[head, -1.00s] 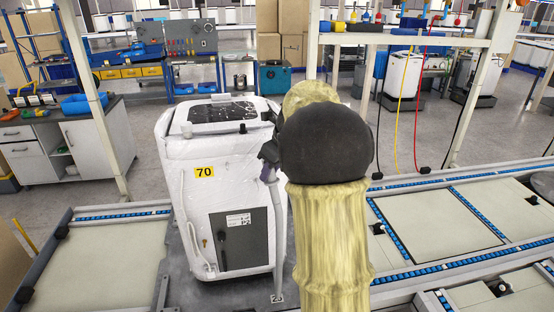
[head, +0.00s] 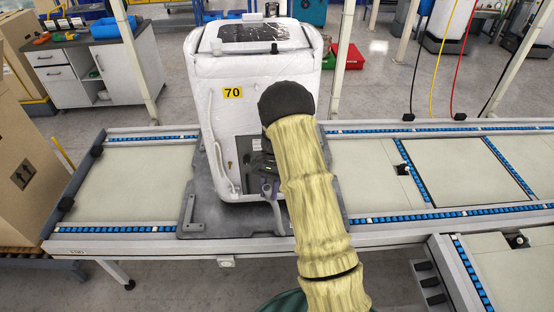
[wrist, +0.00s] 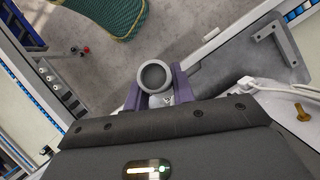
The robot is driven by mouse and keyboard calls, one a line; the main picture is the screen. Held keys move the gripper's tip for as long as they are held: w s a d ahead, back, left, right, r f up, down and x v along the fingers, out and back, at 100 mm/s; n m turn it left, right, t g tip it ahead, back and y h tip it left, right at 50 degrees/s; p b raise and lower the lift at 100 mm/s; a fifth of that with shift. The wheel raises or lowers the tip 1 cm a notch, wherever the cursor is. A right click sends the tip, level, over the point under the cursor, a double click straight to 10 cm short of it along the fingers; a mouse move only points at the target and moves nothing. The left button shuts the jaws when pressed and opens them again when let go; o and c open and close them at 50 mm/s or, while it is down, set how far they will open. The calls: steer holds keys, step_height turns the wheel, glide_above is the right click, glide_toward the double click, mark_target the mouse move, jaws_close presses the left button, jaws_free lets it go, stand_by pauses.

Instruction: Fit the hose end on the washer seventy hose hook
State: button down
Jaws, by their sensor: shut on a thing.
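The washer (head: 222,110), wrapped in white film with a yellow 70 label (head: 233,93), stands upright on a dark plate on the conveyor. My gripper (head: 270,188) is low in front of the washer's right half, partly hidden by my arm. In the wrist view its purple fingers (wrist: 155,92) are shut on the grey hose end (wrist: 153,76), whose round open mouth shows between them. The grey hose (head: 280,220) hangs below the gripper in the head view. I cannot make out the hose hook for certain. A white looped line (wrist: 275,86) and a brass-coloured piece (wrist: 302,114) show right in the wrist view.
The dark plate (head: 205,215) has raised metal brackets. Conveyor sections with blue roller edges (head: 440,215) run left and right, with flat free surfaces. A cardboard box (head: 25,160) stands at the left. A post (head: 345,60) rises behind the washer at right.

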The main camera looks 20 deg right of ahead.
steer(key=s+a+f+n+h, duration=0.2)
steer(key=s+f+n, duration=0.3)
steer(key=f+n, duration=0.3)
step_height(320, 180, down, 3)
steer(key=shift+s+a+r+n+g+h+b, duration=0.2)
steer(key=shift+a+n+g+h+b, duration=0.15)
steer(key=shift+h, duration=0.35)
steer(key=shift+d, duration=0.1)
